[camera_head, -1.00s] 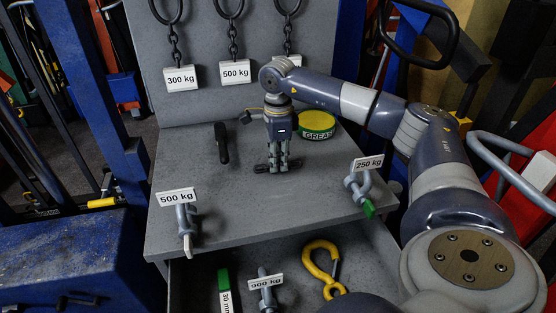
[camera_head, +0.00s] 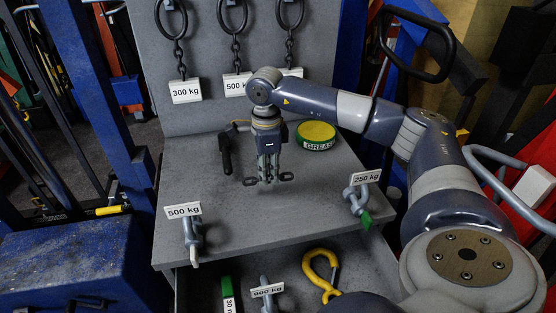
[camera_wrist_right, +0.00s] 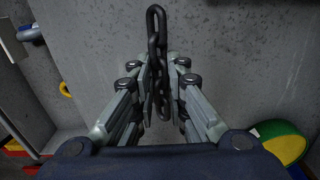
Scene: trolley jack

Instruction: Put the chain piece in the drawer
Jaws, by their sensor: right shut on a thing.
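The chain piece (camera_head: 285,177) is a short run of dark metal links. My right gripper (camera_head: 268,178) points down and is shut on its middle, with links sticking out on both sides. In the head view it hangs just above the grey worktop, with a faint shadow below. In the right wrist view the chain piece (camera_wrist_right: 157,45) passes between the fingertips of my right gripper (camera_wrist_right: 160,85). The drawer (camera_head: 358,268) is pulled open below the worktop's front edge, to the front of the gripper. My left gripper is not in view.
A green and yellow grease tin (camera_head: 316,136) and a black-handled item (camera_head: 226,155) stand near the gripper. Labelled shackles (camera_head: 191,235) (camera_head: 359,200) sit at the worktop's front corners. The drawer holds a yellow hook (camera_head: 321,272), a 900 kg shackle (camera_head: 266,291) and a green-topped item (camera_head: 227,288).

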